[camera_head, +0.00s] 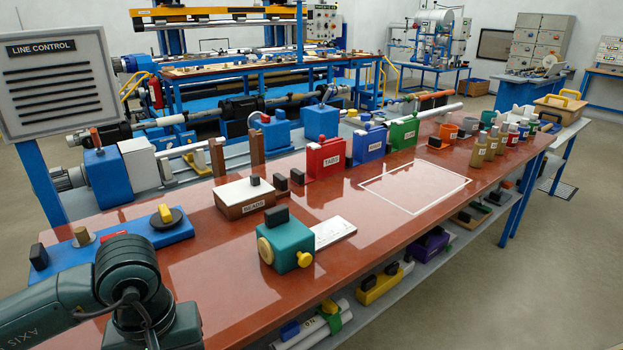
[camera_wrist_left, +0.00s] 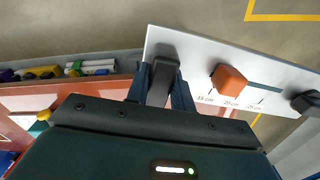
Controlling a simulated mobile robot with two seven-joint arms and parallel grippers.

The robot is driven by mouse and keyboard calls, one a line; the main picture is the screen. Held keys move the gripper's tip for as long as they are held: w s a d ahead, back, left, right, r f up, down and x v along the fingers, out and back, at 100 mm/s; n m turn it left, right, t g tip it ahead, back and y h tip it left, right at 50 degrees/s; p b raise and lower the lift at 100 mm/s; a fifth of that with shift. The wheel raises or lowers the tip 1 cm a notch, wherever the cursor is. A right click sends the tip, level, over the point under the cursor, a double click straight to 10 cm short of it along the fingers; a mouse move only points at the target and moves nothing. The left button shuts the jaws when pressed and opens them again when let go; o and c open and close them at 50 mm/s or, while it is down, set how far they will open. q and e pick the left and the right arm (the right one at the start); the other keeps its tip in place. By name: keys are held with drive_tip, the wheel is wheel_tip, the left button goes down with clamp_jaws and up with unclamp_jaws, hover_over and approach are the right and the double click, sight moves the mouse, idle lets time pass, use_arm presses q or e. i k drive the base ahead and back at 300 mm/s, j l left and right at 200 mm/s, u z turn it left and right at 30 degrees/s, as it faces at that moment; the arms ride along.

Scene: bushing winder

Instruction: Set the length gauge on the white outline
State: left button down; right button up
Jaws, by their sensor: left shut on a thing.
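The length gauge (camera_wrist_left: 200,58) is a long white plate with centimetre marks, an orange slider (camera_wrist_left: 229,79) and black knobs. In the left wrist view my left gripper (camera_wrist_left: 162,84) is shut on the black knob near one end, and the plate slants off to the right over the floor. The white outline (camera_head: 442,197) is a thin empty rectangle on the red-brown table, right of the middle in the head view. The head view shows only my left arm at bottom left; the gauge and left gripper are not visible there. My right gripper is not in view.
A teal block with yellow knobs (camera_head: 286,241), a white-topped box (camera_head: 244,196) and a blue base (camera_head: 120,245) stand on the table's left half. Red (camera_head: 325,158), blue (camera_head: 369,142) and green (camera_head: 404,132) holders line the back. Bottles (camera_head: 478,150) stand right of the outline.

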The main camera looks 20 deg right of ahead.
sight(418, 183)
drive_tip(key=z, duration=1.35)
drive_tip(key=i+l+z, duration=0.1)
drive_tip(key=i+z, duration=0.4)
drive_tip(key=i, duration=1.2)
drive_tip(key=i+u, duration=0.15)
drive_tip(key=i, duration=0.55)
drive_tip(key=i+l+u, duration=0.1)
drive_tip(key=u, duration=0.65)
